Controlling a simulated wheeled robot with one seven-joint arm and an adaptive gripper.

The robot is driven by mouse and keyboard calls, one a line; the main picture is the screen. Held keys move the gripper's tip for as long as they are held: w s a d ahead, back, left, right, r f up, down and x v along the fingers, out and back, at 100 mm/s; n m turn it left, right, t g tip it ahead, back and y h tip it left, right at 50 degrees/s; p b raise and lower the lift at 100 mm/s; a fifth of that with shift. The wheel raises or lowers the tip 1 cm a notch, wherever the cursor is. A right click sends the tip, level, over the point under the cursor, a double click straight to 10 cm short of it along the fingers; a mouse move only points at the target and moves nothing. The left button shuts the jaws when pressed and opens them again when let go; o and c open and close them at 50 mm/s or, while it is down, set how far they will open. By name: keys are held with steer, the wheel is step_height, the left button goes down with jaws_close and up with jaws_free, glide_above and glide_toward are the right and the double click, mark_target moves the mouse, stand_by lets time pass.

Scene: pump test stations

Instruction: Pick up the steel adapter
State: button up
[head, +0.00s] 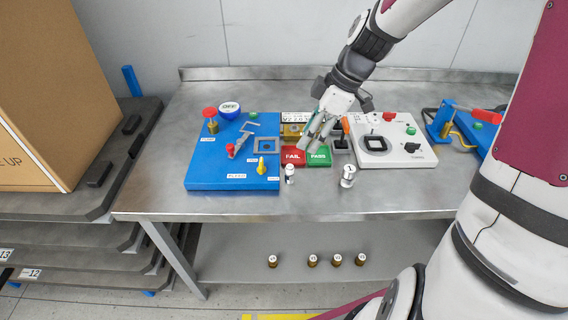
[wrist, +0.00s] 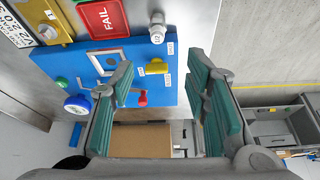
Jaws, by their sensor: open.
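A small steel adapter (head: 290,173) with a white label stands upright at the table's front, beside the blue panel's right edge. It also shows in the wrist view (wrist: 157,27) at top centre, beyond the fingertips. A second, larger silvery fitting (head: 348,176) stands to its right, in front of the white panel; I cannot tell its exact type. My gripper (head: 317,142) is open and empty, above the red FAIL and green PASS pads, behind and right of the small adapter. In the wrist view its two teal-padded fingers (wrist: 162,80) are spread wide, with nothing between them.
The blue panel (head: 205,175) carries valves, a square frame and a yellow part. The white panel (head: 408,155) has knobs. Several brass fittings (head: 312,260) stand on the lower shelf. A cardboard box (head: 45,95) is at left. The front table strip is mostly clear.

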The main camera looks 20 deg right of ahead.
mark_target(291, 166)
steer(key=b+x, duration=0.1)
steer(key=x, duration=1)
steer(key=b+x, duration=0.1)
steer(key=x, duration=0.1)
steer(key=shift+w+d+f, duration=0.15)
steer(key=shift+d+f, duration=0.05)
steer(key=shift+d, duration=0.1)
jaws_close()
